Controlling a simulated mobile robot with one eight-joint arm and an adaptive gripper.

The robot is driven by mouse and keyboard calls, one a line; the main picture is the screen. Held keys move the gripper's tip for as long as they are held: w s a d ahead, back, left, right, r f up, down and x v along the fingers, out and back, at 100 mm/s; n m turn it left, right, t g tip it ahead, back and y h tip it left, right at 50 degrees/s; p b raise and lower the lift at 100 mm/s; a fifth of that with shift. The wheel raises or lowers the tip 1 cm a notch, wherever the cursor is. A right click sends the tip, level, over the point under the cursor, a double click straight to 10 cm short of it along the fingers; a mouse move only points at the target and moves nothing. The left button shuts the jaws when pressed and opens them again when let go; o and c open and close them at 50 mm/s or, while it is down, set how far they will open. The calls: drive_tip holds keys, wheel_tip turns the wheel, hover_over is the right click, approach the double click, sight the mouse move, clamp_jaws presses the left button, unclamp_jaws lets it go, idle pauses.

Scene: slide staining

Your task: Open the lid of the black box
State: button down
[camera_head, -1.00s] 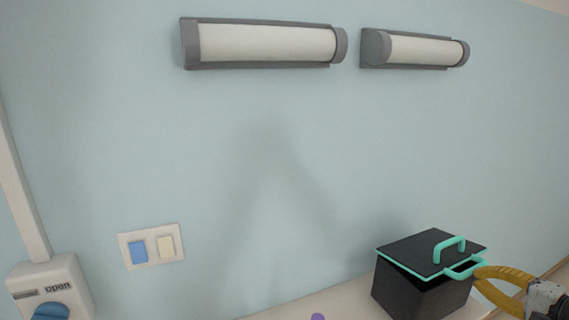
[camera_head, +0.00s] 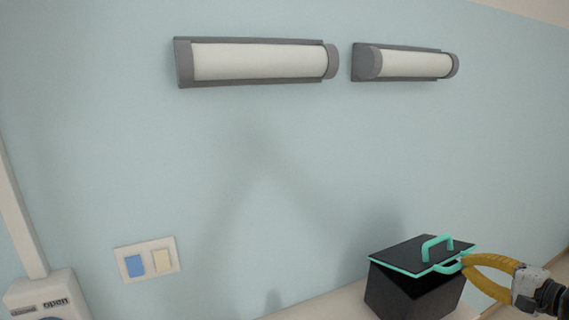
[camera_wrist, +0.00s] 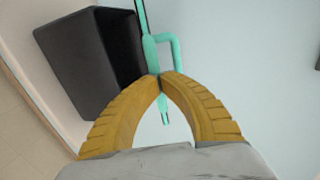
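The black box (camera_head: 402,293) stands on the counter at the lower right of the head view. Its black lid (camera_head: 405,252) has a teal rim and a teal handle (camera_head: 437,245) on top, and is tilted, with its near side raised off the box. A teal loop (camera_head: 447,267) juts from the lid's near right edge. My gripper (camera_head: 465,262) is at this loop. In the wrist view its yellow fingertips (camera_wrist: 161,76) come together on the teal part (camera_wrist: 153,55), with the box's dark opening (camera_wrist: 122,45) showing to the left. The exact contact is partly hidden.
The counter (camera_head: 330,305) runs along a pale blue wall. Two wall lamps (camera_head: 260,62) (camera_head: 410,63) hang above. A switch plate (camera_head: 147,259) and a device marked "open" (camera_head: 45,297) are at the left. The air above the box is clear.

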sight(428, 246)
drive_tip(key=shift+w+r, duration=0.2)
drive_tip(key=shift+r, duration=0.15)
drive_tip(key=shift+w+a+r+p, duration=0.25)
drive_tip(key=shift+w+r+p, duration=0.2)
drive_tip(key=shift+r, duration=0.3)
drive_tip(key=shift+w+a+r+p, duration=0.2)
drive_tip(key=shift+w+r+p, duration=0.15)
drive_tip(key=shift+r+p, duration=0.3)
drive_tip(key=shift+r, duration=0.1)
drive_tip(key=w+r, duration=0.1)
drive_tip(key=w+a+r+p, duration=0.1)
drive_tip(key=shift+w+r, duration=0.1)
drive_tip(key=shift+r, duration=0.2)
